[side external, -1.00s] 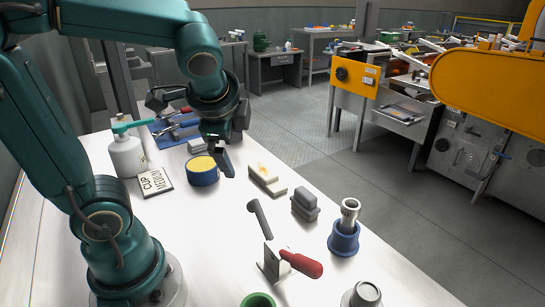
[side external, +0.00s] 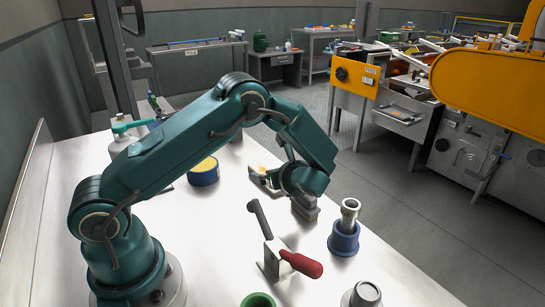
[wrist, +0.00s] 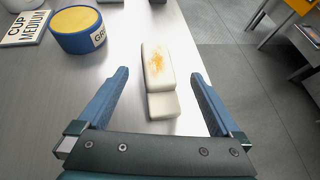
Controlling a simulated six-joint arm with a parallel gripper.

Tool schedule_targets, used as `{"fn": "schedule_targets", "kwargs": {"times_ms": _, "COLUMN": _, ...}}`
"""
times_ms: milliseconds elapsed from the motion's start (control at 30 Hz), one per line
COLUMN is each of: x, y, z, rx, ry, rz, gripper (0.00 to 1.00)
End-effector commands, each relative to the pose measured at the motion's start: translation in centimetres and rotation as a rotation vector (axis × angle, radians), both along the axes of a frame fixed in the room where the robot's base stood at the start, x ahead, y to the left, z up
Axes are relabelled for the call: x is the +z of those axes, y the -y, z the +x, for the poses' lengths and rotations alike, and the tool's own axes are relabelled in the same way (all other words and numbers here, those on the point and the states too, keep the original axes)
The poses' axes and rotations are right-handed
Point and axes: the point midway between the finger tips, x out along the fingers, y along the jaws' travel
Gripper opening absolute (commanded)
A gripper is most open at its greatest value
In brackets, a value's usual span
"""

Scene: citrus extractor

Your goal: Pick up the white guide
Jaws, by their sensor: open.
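The white guide (wrist: 158,72) is a pale stepped block with an orange-brown stain on its top. In the wrist view it lies on the table between and ahead of my open fingers, with a gap on each side. My gripper (wrist: 172,84) is open and empty. In the side external view the white guide (side external: 256,178) is partly hidden behind my wrist and gripper (side external: 265,178), so whether they touch cannot be told there.
A blue tub with yellow content (wrist: 76,27) and a "CUP MEDIUM" sign (wrist: 25,28) lie left of the guide. The table edge is close on the right.

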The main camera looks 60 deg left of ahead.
Motion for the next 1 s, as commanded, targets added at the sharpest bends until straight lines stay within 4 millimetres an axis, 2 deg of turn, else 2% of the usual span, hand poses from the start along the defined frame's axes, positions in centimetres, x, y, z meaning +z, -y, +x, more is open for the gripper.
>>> {"fn": "schedule_targets", "kwargs": {"times_ms": 167, "x": -1.0, "y": -0.7, "z": -0.1, "rx": -0.001, "ry": -0.018, "rz": 0.002, "gripper": 1.0}}
{"fn": "schedule_targets", "kwargs": {"times_ms": 500, "x": -2.8, "y": -4.0, "z": 0.5, "rx": -0.001, "ry": -0.015, "rz": 0.0, "gripper": 1.0}}
{"fn": "schedule_targets", "kwargs": {"times_ms": 800, "x": -3.0, "y": -4.3, "z": 0.6, "rx": -0.003, "ry": -0.015, "rz": -0.001, "gripper": 1.0}}
{"fn": "schedule_targets", "kwargs": {"times_ms": 833, "x": -3.0, "y": -4.3, "z": 0.6, "rx": -0.003, "ry": -0.015, "rz": -0.001, "gripper": 0.96}}
{"fn": "schedule_targets", "kwargs": {"times_ms": 967, "x": -3.0, "y": -4.3, "z": 0.6, "rx": -0.003, "ry": -0.015, "rz": -0.001, "gripper": 0.46}}
{"fn": "schedule_targets", "kwargs": {"times_ms": 1000, "x": -3.0, "y": -4.3, "z": 0.6, "rx": -0.003, "ry": -0.015, "rz": -0.001, "gripper": 0.31}}
